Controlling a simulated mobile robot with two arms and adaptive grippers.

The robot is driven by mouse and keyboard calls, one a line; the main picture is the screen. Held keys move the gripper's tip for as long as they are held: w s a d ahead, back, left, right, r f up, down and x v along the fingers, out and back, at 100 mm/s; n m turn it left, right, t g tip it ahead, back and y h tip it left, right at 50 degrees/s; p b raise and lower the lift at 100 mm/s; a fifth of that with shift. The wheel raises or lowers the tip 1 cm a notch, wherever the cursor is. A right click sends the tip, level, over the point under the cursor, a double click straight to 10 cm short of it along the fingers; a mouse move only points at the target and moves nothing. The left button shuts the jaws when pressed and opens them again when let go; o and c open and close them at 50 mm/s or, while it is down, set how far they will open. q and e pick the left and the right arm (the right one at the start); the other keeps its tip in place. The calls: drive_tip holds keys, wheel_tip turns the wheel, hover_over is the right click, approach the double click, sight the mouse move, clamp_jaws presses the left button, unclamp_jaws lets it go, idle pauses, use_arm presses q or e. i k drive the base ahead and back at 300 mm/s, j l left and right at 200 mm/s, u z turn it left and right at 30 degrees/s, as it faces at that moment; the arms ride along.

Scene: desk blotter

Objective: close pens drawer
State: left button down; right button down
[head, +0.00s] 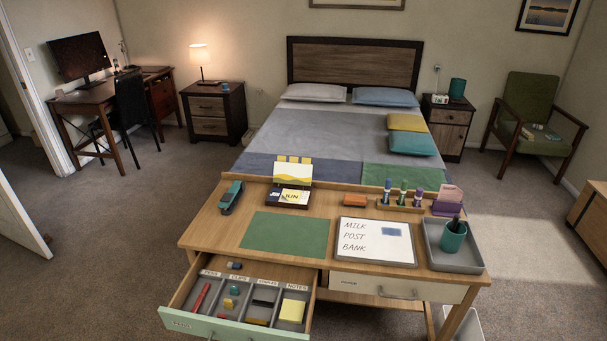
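The pens drawer (192,328) has a pale green front with a faint label at its left end. It is pulled well out of the desk at the front left. Inside is a grey organizer with labelled compartments. A red pen (200,297) lies in the leftmost one. Small coloured items lie in the middle ones, and a yellow note pad (292,310) in the rightmost. The drawer's handle is not clearly visible at the bottom edge. Neither of my grippers is in view.
The paper drawer (395,288) on the right is shut. On the desk are a green blotter (284,235), a whiteboard (375,240), a teal stapler (231,197), a calendar (292,182) and a grey tray (455,262) with a teal cup (453,237). Nothing visibly blocks the drawer.

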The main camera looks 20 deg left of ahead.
sight(273, 283)
drive_tip(key=u, duration=1.2)
